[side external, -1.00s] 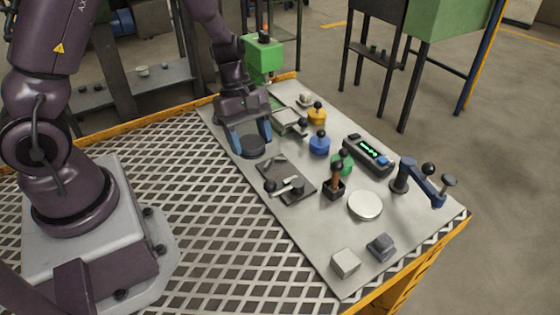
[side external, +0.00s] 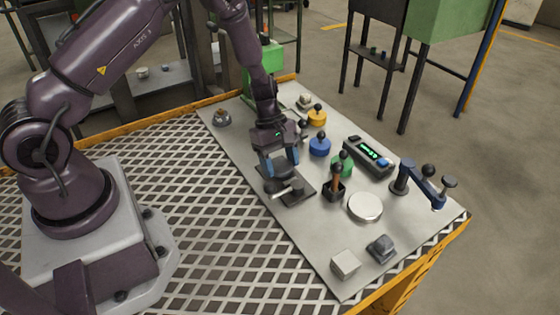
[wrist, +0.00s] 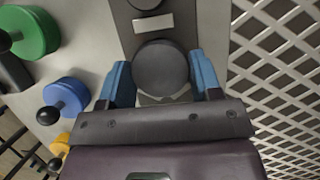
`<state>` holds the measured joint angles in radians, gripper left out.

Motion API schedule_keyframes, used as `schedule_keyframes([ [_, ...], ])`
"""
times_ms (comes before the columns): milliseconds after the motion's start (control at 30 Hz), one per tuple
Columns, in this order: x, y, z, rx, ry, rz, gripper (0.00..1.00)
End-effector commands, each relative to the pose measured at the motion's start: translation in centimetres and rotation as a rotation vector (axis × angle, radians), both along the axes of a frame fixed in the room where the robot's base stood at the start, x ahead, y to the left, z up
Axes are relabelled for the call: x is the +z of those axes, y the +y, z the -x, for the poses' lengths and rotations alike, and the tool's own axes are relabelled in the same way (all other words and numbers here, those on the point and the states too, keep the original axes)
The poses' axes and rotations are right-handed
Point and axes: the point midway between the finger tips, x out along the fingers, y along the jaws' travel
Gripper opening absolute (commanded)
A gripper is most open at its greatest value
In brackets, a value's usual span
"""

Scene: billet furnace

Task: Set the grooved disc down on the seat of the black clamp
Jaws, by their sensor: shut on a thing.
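The grooved disc (wrist: 160,68) is a dark grey round piece. In the wrist view it sits between the two blue fingers of my gripper (wrist: 160,64), which are shut on it. In the side view my gripper (side external: 280,166) points down over the black clamp (side external: 300,192), a dark plate with a pale lever and a black knob. In the wrist view the clamp's plate (wrist: 125,35) shows beyond and beside the disc. The disc and gripper hide much of the plate, including its seat. I cannot tell whether the disc touches it.
A brown-handled tool in a dark block (side external: 334,190), a green knobbed weight (side external: 342,164) and a blue one (side external: 320,147) stand right of the gripper. A white disc (side external: 365,206), a display box (side external: 369,157) and a blue clamp (side external: 420,180) lie farther right. The plate's front is mostly clear.

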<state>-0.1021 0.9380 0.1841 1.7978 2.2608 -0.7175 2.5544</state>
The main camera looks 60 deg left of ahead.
Motion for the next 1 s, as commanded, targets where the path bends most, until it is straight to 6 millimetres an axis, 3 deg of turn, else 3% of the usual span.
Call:
schedule_keyframes([
  [233, -0.3, 0.0, 0.0, 0.000, 0.000, 0.000, 0.19],
  [267, -0.3, 0.0, 0.0, 0.000, 0.000, 0.000, 0.65],
  [333, -0.3, 0.0, 0.0, 0.000, 0.000, 0.000, 0.81],
  [367, -0.3, 0.0, 0.0, 0.000, 0.000, 0.000, 0.84],
  [733, 0.6, 0.2, 0.0, -0.001, -0.002, 0.000, 0.84],
  [1000, 5.5, 2.2, -0.1, 0.001, -0.004, -0.001, 0.84],
])
